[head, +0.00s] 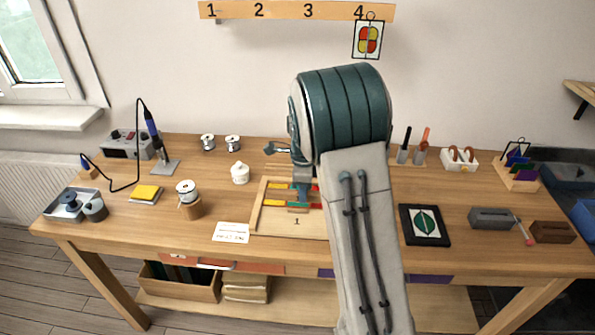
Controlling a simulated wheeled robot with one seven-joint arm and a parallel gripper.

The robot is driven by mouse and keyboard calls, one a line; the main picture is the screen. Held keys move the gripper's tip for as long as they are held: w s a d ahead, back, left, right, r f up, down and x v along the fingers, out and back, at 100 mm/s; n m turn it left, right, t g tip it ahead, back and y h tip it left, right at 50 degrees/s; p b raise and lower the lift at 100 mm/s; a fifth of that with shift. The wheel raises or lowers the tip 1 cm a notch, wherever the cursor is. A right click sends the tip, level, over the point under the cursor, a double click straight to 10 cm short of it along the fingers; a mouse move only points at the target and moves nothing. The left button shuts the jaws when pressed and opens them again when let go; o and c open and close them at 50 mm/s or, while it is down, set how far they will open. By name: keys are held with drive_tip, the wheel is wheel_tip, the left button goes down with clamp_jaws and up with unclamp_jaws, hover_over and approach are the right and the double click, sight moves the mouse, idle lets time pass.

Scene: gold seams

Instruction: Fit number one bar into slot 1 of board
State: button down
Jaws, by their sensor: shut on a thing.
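The wooden board (259,208) lies on the workbench in front of me, with a raised frame and a "1" on its near part. Yellow, red and green pieces show in it around my gripper. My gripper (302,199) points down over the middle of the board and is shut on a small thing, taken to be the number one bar. The jaws and the small scale hide most of this thing; I cannot tell whether it touches the board. My arm covers the board's right side, and slot 1 is not clearly visible.
A white card (231,232) lies left of the board. A lidded white pot (240,173) stands behind it. A spool on a wooden stand (189,200) is further left. A dark framed leaf panel (425,225) lies right of my arm. A numbered rail (296,10) hangs above.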

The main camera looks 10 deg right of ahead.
drive_tip(key=shift+w+f, duration=0.1)
drive_tip(key=shift+w, duration=0.3)
drive_tip(key=shift+s+d+f+b, duration=0.1)
drive_tip(key=shift+s+f+b, duration=0.05)
drive_tip(key=shift+f+b, duration=1.55)
drive_tip(key=shift+f, duration=0.3)
drive_tip(key=shift+r, duration=0.1)
drive_tip(key=shift+f, duration=1)
idle(1.7)
drive_tip(key=c, duration=0.7)
unclamp_jaws()
drive_tip(key=shift+r, duration=0.15)
